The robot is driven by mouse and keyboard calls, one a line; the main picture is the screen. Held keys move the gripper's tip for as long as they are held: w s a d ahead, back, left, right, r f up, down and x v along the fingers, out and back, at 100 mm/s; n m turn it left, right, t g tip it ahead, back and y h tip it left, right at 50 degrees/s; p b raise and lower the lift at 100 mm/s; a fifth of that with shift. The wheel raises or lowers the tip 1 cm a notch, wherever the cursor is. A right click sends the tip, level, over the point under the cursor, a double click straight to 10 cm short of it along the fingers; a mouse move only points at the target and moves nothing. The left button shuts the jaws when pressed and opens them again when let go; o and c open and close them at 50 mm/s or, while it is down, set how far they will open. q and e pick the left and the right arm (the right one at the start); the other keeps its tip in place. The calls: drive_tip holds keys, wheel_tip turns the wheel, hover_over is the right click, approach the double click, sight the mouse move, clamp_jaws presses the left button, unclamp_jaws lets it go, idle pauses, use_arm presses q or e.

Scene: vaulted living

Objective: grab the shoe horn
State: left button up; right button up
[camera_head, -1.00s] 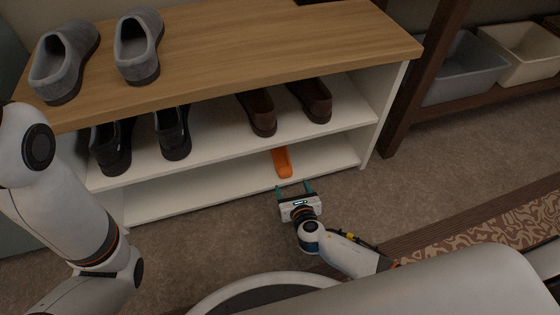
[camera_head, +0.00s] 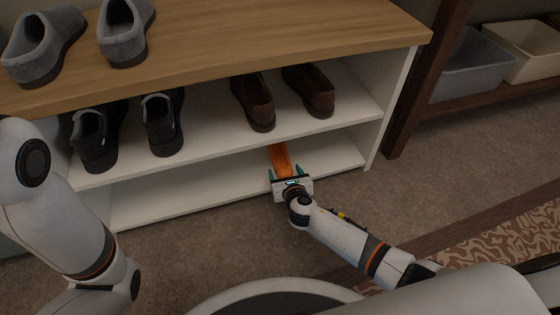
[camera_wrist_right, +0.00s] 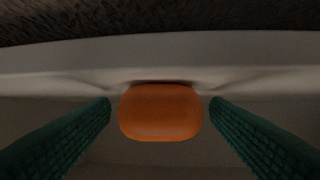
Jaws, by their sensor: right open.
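The orange shoe horn (camera_head: 281,159) lies on the bottom shelf of the white shoe rack, its near end toward me. In the right wrist view the end of the shoe horn (camera_wrist_right: 160,111) sits between the two green fingers, with a gap on each side. My right gripper (camera_head: 285,172) is open at the front edge of the bottom shelf, with its fingers on either side of the shoe horn's near end. The left arm shows at the left of the head view, but its gripper is out of view.
The rack has a wooden top (camera_head: 240,50) bearing grey shoes (camera_head: 126,30). Black shoes (camera_head: 162,125) and brown shoes (camera_head: 253,103) stand on the middle shelf (camera_head: 210,128), close above the bottom shelf (camera_head: 190,195). A dark wooden frame with bins (camera_head: 470,68) stands to the right.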

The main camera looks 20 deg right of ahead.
drive_tip(key=c, duration=1.1)
drive_tip(key=shift+r, duration=0.15)
